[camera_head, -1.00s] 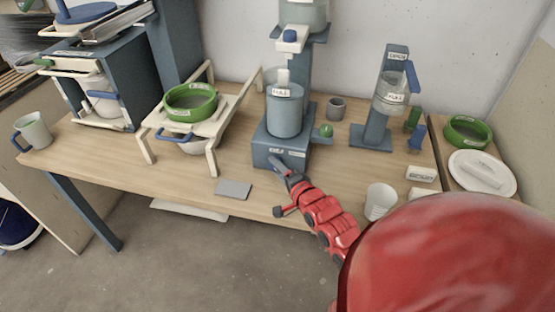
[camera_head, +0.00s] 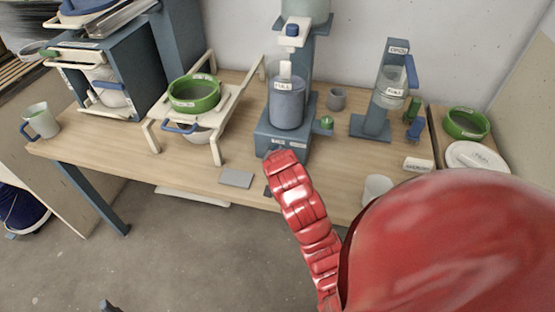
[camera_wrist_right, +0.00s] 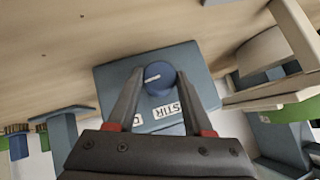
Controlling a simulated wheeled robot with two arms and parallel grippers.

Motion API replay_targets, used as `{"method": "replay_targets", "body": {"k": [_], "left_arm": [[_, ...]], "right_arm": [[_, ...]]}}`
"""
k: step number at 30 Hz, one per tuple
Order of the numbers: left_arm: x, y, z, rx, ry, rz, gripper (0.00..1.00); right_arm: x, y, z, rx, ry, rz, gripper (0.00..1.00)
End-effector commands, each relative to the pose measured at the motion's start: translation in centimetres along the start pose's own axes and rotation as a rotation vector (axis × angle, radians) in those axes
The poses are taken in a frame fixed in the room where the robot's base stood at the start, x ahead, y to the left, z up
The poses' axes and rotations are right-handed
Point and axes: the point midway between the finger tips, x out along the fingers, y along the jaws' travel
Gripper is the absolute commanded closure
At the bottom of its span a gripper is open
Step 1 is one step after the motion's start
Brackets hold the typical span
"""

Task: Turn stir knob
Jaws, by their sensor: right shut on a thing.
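The stir knob (camera_wrist_right: 159,77) is a round blue knob with a pale mark, on the grey-blue mixer base (camera_wrist_right: 105,78) beside the label "STIR" (camera_wrist_right: 167,111). In the right wrist view my right gripper (camera_wrist_right: 160,80) has its two dark fingers on either side of the knob, shut on it. In the head view my red right arm reaches the front of the mixer base (camera_head: 298,146) and hides the knob and that gripper. A container (camera_head: 287,105) labelled "FULL" stands on the base. A small dark tip shows at the bottom left edge, perhaps my left gripper.
A green-rimmed bowl (camera_head: 195,94) sits on a cream stand left of the mixer. A flat grey plate (camera_head: 237,178) lies at the front edge.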

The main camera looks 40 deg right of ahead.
Motion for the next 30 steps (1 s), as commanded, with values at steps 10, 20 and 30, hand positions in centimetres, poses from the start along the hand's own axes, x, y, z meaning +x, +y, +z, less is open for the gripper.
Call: {"method": "replay_targets", "body": {"k": [10, 20, 30], "left_arm": [[-1.1, 0.1, 0.2, 0.0, 0.0, 0.0, 0.28], [0.6, 0.0, -0.1, 0.0, 0.0, 0.0, 0.28], [0.4, 0.0, -0.1, 0.0, 0.0, 0.0, 0.28]], "right_arm": [[0.1, -0.5, 0.2, -0.235, 0.006, 0.234, 1.0], [0.0, -0.9, 0.3, -0.456, 0.012, 0.454, 1.0], [0.4, -1.0, 0.5, -0.643, 0.023, 0.642, 1.0]]}}
